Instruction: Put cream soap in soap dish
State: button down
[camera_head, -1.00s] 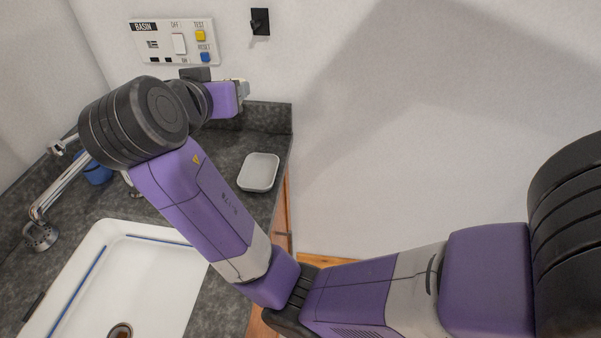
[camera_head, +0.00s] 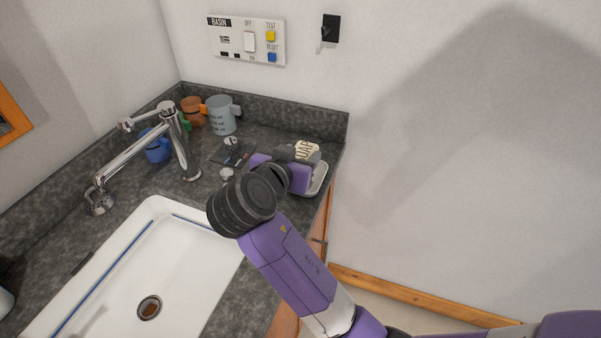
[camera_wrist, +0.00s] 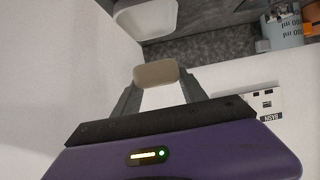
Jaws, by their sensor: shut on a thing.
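The cream soap (camera_head: 309,149) is a small rounded block with lettering on its face in the head view. My gripper (camera_head: 298,153) is shut on it above the counter's right corner. In the wrist view, the plain cream soap (camera_wrist: 156,72) sits between the two fingertips of my gripper (camera_wrist: 157,83). The soap dish (camera_head: 321,180) is a pale shallow tray, partly hidden by my gripper in the head view. It also shows in the wrist view (camera_wrist: 145,18), beyond the soap, with a gap between them in the picture. It looks empty where visible.
The white sink (camera_head: 185,265) and chrome faucet (camera_head: 182,150) are left of my arm. A blue mug (camera_head: 156,150), a brown mug (camera_head: 191,113) and a grey mug (camera_head: 222,117) stand at the back. The wall with a basin switch panel (camera_head: 247,40) bounds the counter.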

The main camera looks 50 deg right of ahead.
jog(key=shift+f, duration=2.8)
jog(key=shift+f+b, duration=0.35)
jog(key=shift+f, duration=0.05)
jog(key=shift+f, duration=0.1)
jog(key=c, duration=0.6)
grip_release()
jog(key=shift+c, duration=0.2)
jog(key=shift+r+p, duration=0.4)
jog(key=shift+r, duration=0.15)
jog(key=b+v, duration=0.1)
jog(key=v, duration=1.1)
